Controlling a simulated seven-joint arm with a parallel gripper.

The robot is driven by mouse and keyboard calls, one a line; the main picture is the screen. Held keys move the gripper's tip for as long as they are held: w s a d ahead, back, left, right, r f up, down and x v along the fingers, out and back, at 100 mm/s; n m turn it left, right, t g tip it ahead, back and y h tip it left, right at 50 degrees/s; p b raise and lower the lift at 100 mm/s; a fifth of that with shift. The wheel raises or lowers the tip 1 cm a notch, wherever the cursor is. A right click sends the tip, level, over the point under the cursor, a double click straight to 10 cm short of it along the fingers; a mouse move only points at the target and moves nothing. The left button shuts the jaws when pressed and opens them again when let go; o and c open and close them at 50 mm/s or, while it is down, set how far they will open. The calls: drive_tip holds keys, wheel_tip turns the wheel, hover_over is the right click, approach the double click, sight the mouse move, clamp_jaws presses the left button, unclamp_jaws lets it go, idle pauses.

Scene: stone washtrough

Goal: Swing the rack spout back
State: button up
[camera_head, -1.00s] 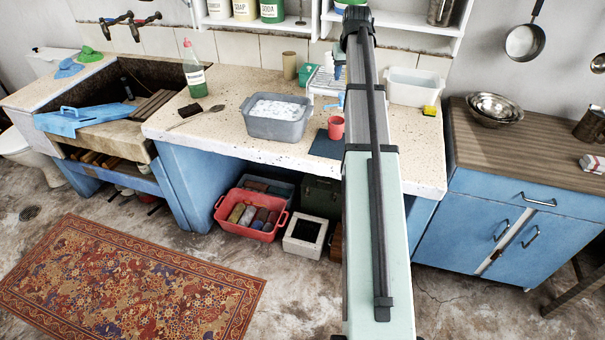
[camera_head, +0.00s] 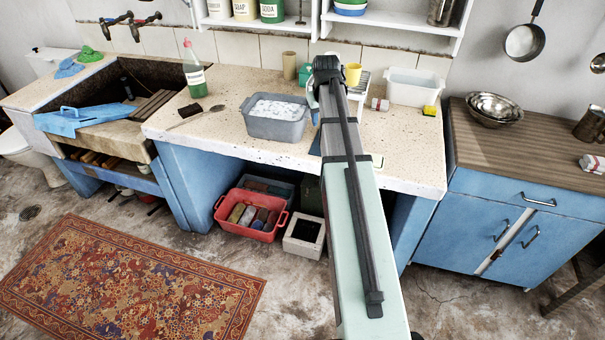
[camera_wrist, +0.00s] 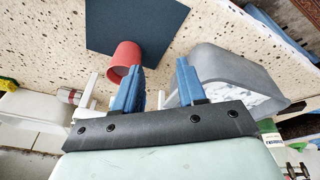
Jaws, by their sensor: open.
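The white dish rack (camera_head: 361,84) stands at the back of the speckled counter, partly hidden by my arm in the head view. In the wrist view, thin white rack parts (camera_wrist: 87,116) show beside and behind my fingers. I cannot make out the rack spout clearly in either view. My gripper (camera_wrist: 158,66) is open, with two blue fingers apart and nothing visible between them. It is over the counter by the rack, between a red cup (camera_wrist: 122,58) and the grey basin (camera_wrist: 215,62). The left finger overlaps the cup; contact is unclear.
The grey basin of suds (camera_head: 275,128) stands left of my arm. A dark blue mat (camera_wrist: 135,22) lies by the cup. A yellow cup (camera_head: 353,74), a small can (camera_head: 380,104), a white tub (camera_head: 413,87) and a yellow sponge (camera_head: 430,110) are to the right. The right front counter is clear.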

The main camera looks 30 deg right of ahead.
drive_tip(key=s+a+f+n+g, duration=0.1)
drive_tip(key=s+a+f+n, duration=0.1)
drive_tip(key=s+a+f, duration=0.6)
drive_tip(key=a+f, duration=0.3)
drive_tip(key=f, duration=0.2)
drive_tip(key=shift+a+g, duration=0.2)
drive_tip(key=shift+g, duration=0.1)
drive_tip(key=shift+o, duration=0.3)
drive_tip(key=shift+s, duration=0.1)
